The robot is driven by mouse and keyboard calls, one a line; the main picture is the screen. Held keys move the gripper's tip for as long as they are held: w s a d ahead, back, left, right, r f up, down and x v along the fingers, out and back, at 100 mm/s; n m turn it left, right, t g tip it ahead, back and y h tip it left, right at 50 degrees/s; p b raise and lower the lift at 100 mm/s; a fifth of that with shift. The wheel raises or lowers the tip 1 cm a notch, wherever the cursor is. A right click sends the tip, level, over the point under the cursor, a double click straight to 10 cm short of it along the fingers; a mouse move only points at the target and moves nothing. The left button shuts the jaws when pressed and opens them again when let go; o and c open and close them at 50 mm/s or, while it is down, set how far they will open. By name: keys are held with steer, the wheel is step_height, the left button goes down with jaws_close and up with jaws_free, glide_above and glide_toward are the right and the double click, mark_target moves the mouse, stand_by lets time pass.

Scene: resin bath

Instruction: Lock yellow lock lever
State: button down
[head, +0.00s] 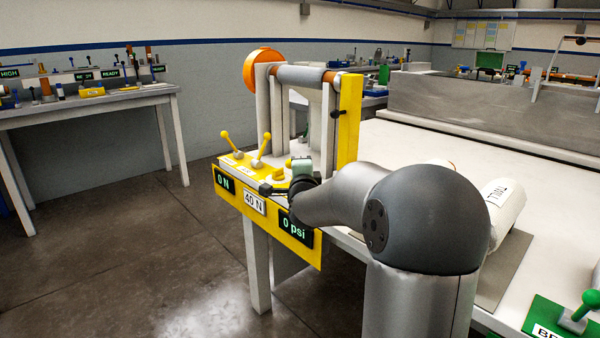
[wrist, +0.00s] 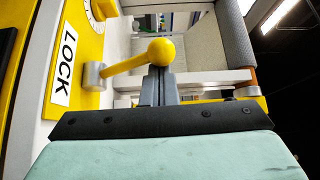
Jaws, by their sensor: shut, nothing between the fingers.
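The yellow lock lever (wrist: 125,65) shows in the wrist view beside a white LOCK label (wrist: 65,65). It has a round yellow knob and a grey pivot and slants across the picture. My gripper (wrist: 160,73) is shut and empty, with its grey fingertips right at the knob. The knob covers part of the tips, and I cannot tell whether they touch it. In the head view my arm reaches over the yellow panel (head: 308,252), and my wrist hides part of the controls there.
Two other yellow levers (head: 262,150) stand on the panel's left part. An upright frame with a grey roller (head: 305,76) and an orange wheel (head: 262,70) rises behind my gripper. A white roll (head: 500,207) and a green lever (head: 585,302) are at the right.

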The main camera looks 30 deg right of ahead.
stand_by(0.4)
steer(key=s, duration=0.9)
steer(key=shift+s+a+p, duration=0.15)
steer(key=shift+s+p, duration=0.05)
steer(key=shift+p, duration=0.25)
